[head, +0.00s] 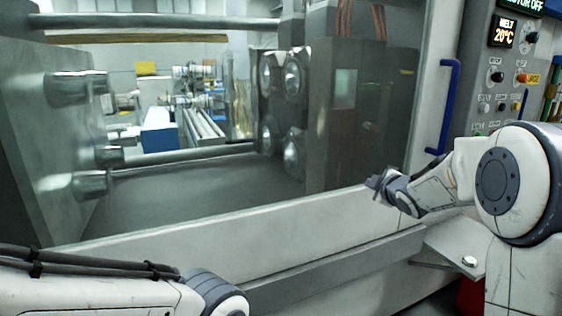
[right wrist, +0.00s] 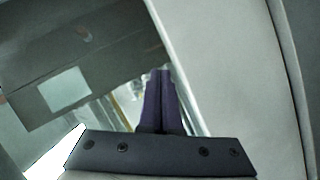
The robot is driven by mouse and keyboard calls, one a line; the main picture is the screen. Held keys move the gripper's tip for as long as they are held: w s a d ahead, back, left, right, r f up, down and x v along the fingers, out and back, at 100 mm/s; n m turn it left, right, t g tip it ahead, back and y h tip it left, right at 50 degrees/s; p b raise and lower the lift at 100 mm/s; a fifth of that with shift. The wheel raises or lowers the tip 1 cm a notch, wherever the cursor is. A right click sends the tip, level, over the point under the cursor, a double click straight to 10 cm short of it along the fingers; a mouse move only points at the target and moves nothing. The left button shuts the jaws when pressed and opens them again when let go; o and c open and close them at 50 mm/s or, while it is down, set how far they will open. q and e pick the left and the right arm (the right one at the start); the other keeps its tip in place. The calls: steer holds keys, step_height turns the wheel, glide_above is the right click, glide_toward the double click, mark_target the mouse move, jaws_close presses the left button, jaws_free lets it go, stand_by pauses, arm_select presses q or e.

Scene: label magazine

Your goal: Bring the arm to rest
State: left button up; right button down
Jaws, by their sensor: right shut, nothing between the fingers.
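My right gripper (head: 376,184) is in front of the lower right corner of the machine's window, near the pale frame below it. In the right wrist view its two dark fingers (right wrist: 161,100) lie together, shut with nothing between them. My right arm comes in from the right edge of the head view, bent at a large joint. My left arm shows only in part at the lower left of the head view. The left gripper is out of view.
A large machine with a window and pale frame (head: 260,222) fills the front. A blue door handle (head: 449,105) and control panel (head: 497,75) with buttons are above my right arm. A small grey shelf (head: 455,250) juts out below my right forearm.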

steer(key=s+a+f+m+g+y, duration=0.1)
steer(key=s+a+f+m+g, duration=0.2)
steer(key=s+a, duration=0.6)
steer(key=s+a+f+m+g, duration=0.1)
steer(key=s+a+f+g, duration=0.35)
steer(key=s+a, duration=0.45)
steer(key=s+a+f+m+g, duration=0.1)
steer(key=s+f+g, duration=0.2)
steer(key=s, duration=1.1)
steer(key=s+a+f+m+g, duration=0.1)
steer(key=s+a+f+g, duration=0.2)
steer(key=s, duration=1)
step_height(320, 180, up, 18)
steer(key=d+p, duration=0.1)
steer(key=p, duration=1.7)
steer(key=shift+d, duration=0.2)
steer(key=shift+f+g, duration=0.1)
steer(key=shift+g, duration=0.15)
